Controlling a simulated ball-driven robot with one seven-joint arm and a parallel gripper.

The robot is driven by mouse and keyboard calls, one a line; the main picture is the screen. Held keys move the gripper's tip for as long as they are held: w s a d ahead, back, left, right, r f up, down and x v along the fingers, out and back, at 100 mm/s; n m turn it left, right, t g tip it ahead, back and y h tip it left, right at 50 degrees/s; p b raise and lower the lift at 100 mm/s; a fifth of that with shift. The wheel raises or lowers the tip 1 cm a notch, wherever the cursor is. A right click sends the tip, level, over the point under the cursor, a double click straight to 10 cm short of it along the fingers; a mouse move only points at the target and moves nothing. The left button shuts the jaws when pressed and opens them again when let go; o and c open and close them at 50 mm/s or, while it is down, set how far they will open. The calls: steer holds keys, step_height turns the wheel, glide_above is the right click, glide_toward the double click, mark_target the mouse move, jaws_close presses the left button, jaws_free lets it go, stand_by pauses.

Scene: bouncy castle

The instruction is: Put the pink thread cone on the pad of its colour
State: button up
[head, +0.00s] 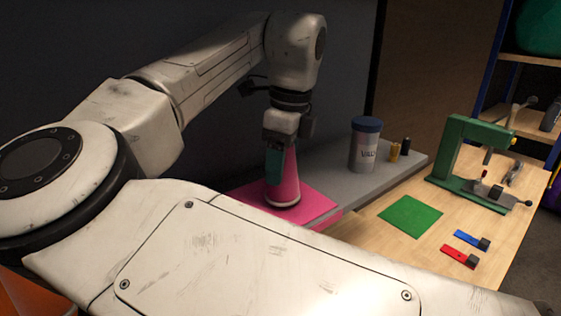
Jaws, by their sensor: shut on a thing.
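The pink thread cone (289,184) stands upright on or just above the pink pad (318,203); I cannot tell whether its base touches. My gripper (276,165) points down from above and is shut on the upper part of the cone. A finger covers part of the cone's left side. The pink pad lies on the grey surface, and my arm hides its near and left parts. A green pad (411,216) lies flat on the wooden bench to the right.
On the grey surface (342,165) stand a grey tub with a blue lid (364,147) and two small spools (394,152). A green press (468,160), a blue clip (469,239) and a red clip (458,256) are on the wooden bench (375,235). Shelves (534,75) stand at far right.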

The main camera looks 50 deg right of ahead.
steer(key=shift+w+d+f, duration=0.1)
steer(key=shift+w+f, duration=0.1)
steer(key=shift+f, duration=0.3)
steer(key=shift+f, duration=0.1)
steer(key=o, duration=1.2)
steer(key=shift+s+d+r+b, duration=0.1)
steer(key=shift+s+r+b, duration=0.05)
steer(key=shift+r, duration=1.15)
steer(key=shift+s+a+r+b, duration=0.1)
steer(key=shift+s+r, duration=0.05)
steer(key=shift+r, duration=1.1)
steer(key=shift+s+d+r+b, duration=0.1)
steer(key=shift+s+r+b, duration=0.05)
steer(key=shift+r, duration=1.15)
